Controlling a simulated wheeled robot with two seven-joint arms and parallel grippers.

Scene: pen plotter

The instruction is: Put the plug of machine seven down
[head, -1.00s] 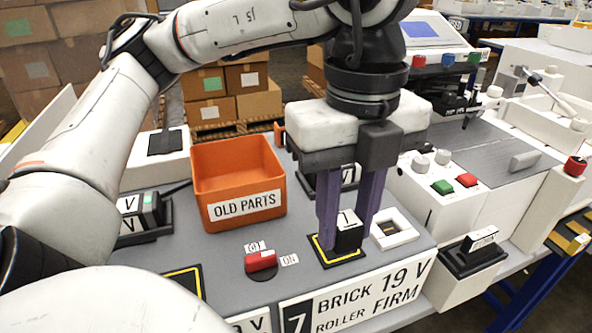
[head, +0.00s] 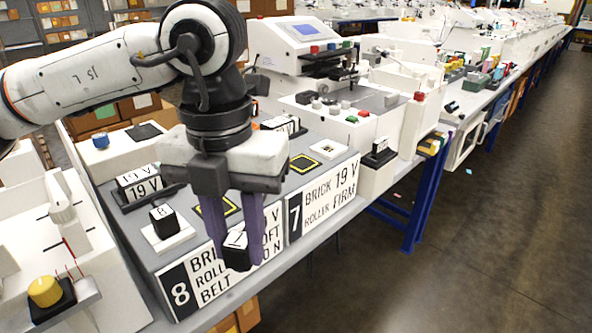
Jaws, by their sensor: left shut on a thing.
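My left gripper (head: 238,262) is shut on a black plug (head: 236,255) with a white top marked 7. It hangs between the purple fingers, in front of part of the machine eight sign (head: 181,293) in the picture. Its height over the bench is hard to tell. The machine seven sign (head: 294,219) is to the right. Behind it, the yellow-edged black pad (head: 303,163) is bare, and a white socket (head: 328,149) is beside it. Another yellow-edged pad (head: 231,207) is partly hidden behind my fingers. My right gripper is not in view.
A plug marked 8 (head: 163,221) stands on a white socket at the left. A yellow knob (head: 45,291) is at lower left. Open floor (head: 440,260) lies right of the bench.

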